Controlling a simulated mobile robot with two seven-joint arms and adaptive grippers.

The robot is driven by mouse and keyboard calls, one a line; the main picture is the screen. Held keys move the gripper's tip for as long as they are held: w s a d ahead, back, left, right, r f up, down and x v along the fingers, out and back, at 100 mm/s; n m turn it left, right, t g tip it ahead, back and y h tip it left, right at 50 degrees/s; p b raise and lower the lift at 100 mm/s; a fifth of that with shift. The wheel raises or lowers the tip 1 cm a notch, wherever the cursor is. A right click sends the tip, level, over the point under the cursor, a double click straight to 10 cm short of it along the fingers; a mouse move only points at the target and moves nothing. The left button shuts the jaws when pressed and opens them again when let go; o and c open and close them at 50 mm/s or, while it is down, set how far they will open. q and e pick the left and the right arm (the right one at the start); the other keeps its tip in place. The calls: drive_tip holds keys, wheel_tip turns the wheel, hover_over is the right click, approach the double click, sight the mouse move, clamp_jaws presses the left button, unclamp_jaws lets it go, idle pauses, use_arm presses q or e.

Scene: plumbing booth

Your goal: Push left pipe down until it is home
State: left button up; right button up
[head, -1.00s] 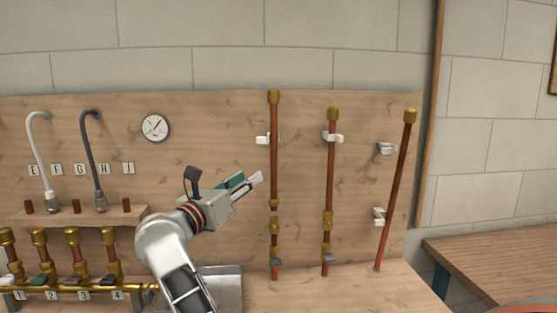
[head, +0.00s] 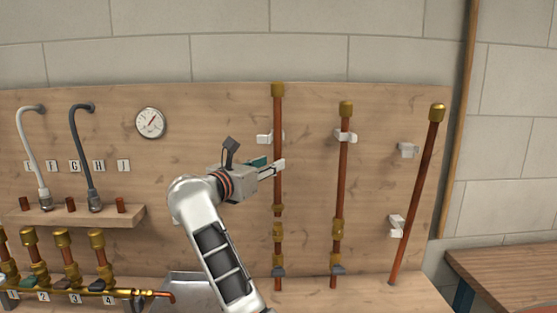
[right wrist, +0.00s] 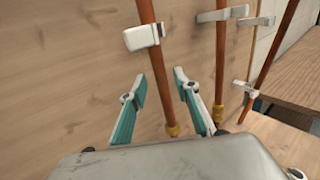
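The left pipe (head: 277,120) is an upright copper tube with a brass cap on top, running past a white wall clip (head: 264,137). My right gripper (head: 276,167) is at the left pipe, between clip and collar. In the right wrist view, the pipe (right wrist: 159,72) runs between the open teal-padded fingers (right wrist: 160,85); no grip contact shows. My left gripper is not in view.
The middle pipe (head: 342,165) stands upright to the right. A third pipe (head: 417,190) leans near two white clips (head: 407,150). Brass valves and a manifold (head: 70,292) are at lower left, below a small shelf (head: 90,217). A table (head: 515,275) is at far right.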

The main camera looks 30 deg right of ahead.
sight(275, 181)
drive_tip(key=x, duration=0.4)
drive_tip(key=shift+w+d, duration=0.1)
drive_tip(key=shift+d, duration=0.25)
clamp_jaws()
wheel_tip(275, 181, down, 6)
drive_tip(key=b, duration=0.2)
drive_tip(key=shift+r+b, duration=0.1)
drive_tip(key=shift+b, duration=0.3)
unclamp_jaws()
drive_tip(key=shift+r, duration=0.1)
